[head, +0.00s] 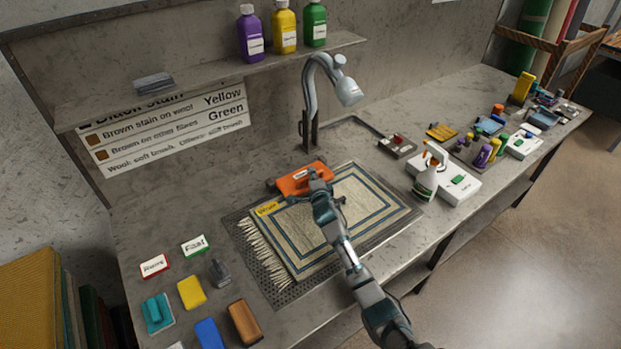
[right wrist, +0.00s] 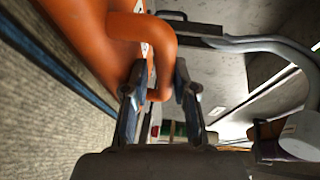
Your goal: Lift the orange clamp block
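The orange clamp block (head: 303,179) lies at the far left edge of the patterned rug (head: 377,197), with a small white label on it. My right gripper (head: 318,180) is at its near right side, partly covering it. In the right wrist view the block's orange body (right wrist: 95,35) fills the upper left, and its looped handle (right wrist: 162,60) comes down between the two fingers of my right gripper (right wrist: 160,82). The fingers are close to the handle on both sides; whether they press on it is not clear. My left gripper is not in view.
A grey lamp-like fixture (head: 312,85) stands behind the block. A spray bottle (head: 427,178) stands right of the rug on a white tray (head: 466,186). Sponges, such as a yellow one (head: 191,292), and label cards lie at the front left. A shelf (head: 200,82) with bottles hangs above.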

